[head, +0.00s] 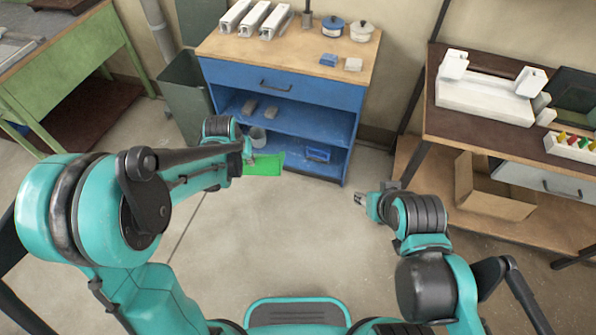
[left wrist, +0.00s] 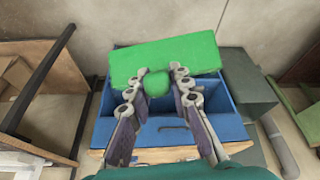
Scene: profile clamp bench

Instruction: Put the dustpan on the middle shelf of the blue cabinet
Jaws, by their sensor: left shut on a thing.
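The green dustpan (head: 266,164) is held in front of the blue cabinet (head: 352,98) by my left gripper (head: 249,154). In the left wrist view the dustpan (left wrist: 170,58) has its round handle end between the fingers of my left gripper (left wrist: 157,88), which are shut on it. The cabinet has a drawer on top and open shelves below. Its middle shelf (head: 300,119) bears small grey things at the left, and its right side looks clear. My arm and the dustpan hide part of the lower left opening. My right gripper (head: 360,199) is over the floor, its fingers too small to judge.
White rails, two pots and small blocks stand on the wooden top (head: 290,63). A dark green bin (head: 184,95) is left, a brown bench (head: 430,120) right. The floor between is clear.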

